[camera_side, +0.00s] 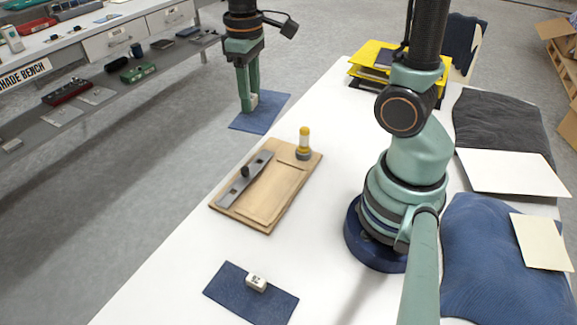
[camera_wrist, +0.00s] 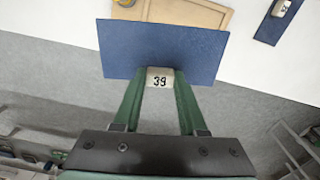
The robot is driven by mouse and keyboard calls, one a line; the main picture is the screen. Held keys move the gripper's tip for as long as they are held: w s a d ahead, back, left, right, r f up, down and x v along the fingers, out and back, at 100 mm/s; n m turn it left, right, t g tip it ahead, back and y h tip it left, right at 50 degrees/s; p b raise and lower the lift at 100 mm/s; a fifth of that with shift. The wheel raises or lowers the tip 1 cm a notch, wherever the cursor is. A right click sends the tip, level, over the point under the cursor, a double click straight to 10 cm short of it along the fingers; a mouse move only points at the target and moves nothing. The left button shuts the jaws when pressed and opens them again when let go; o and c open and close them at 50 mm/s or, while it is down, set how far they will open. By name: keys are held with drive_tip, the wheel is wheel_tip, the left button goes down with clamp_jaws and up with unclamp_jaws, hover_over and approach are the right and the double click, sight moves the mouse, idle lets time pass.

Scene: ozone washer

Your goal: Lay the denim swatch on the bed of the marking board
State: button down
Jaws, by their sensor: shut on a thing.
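My gripper (camera_side: 250,106) is shut on the white tag block (camera_wrist: 160,78), marked 39, at the edge of a flat blue denim swatch (camera_side: 268,113). The swatch hangs in the air, level or nearly so, beyond the board's far end. In the wrist view the swatch (camera_wrist: 165,45) covers part of the table edge and floor. The tan marking board (camera_side: 265,212) lies on the white table, its bed bare on the right. A grey metal bar (camera_side: 236,187) lies along its left side. A yellow-topped cylinder (camera_side: 304,142) stands at its far right corner.
Another denim swatch (camera_side: 232,282) with a white tag block (camera_side: 256,282) lies near the table's front. Yellow trays (camera_side: 372,55) stand at the far end. Bare table surrounds the board.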

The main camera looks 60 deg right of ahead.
drive_tip(key=s+d+r+n, duration=0.1)
drive_tip(key=s+d+n, duration=0.4)
drive_tip(key=d+n, duration=0.5)
drive_tip(key=n, duration=0.6)
hover_over(343, 141)
drive_tip(key=shift+s+r, duration=0.1)
drive_tip(key=shift+r, duration=0.35)
wheel_tip(343, 141, down, 20)
drive_tip(key=shift+r, duration=0.2)
drive_tip(key=shift+f, duration=0.15)
drive_tip(key=shift+c, duration=2.3)
unclamp_jaws()
